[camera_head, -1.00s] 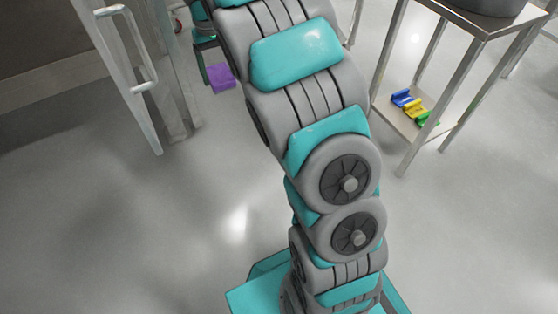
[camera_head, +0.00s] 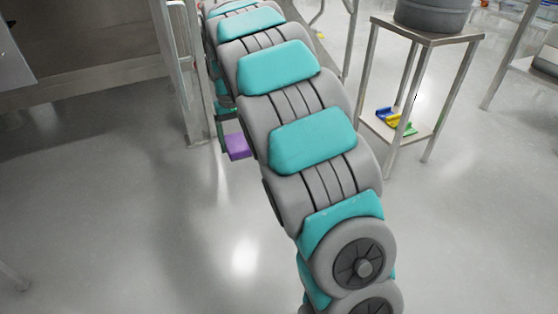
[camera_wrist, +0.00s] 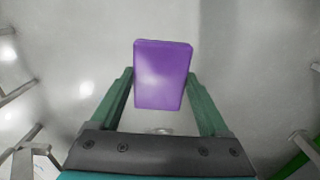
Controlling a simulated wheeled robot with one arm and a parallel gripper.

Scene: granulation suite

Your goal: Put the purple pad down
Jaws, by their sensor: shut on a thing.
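The purple pad (camera_wrist: 162,75) is a flat purple block. In the wrist view it sits between the two green fingers of my gripper (camera_wrist: 161,85), which are shut on its sides. In the head view the pad (camera_head: 239,147) shows beyond my arm, left of it, held above the grey floor. My gripper (camera_head: 224,130) is mostly hidden behind my arm there, with only a bit of green finger showing. The wrist view shows only grey floor behind the pad.
A metal stand (camera_head: 436,38) at the right carries a grey pot (camera_head: 433,14). Its lower shelf (camera_head: 385,130) holds blue, yellow and green pieces (camera_head: 396,120). A metal frame (camera_head: 187,70) stands just left of my gripper. The floor (camera_head: 130,230) at left is clear.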

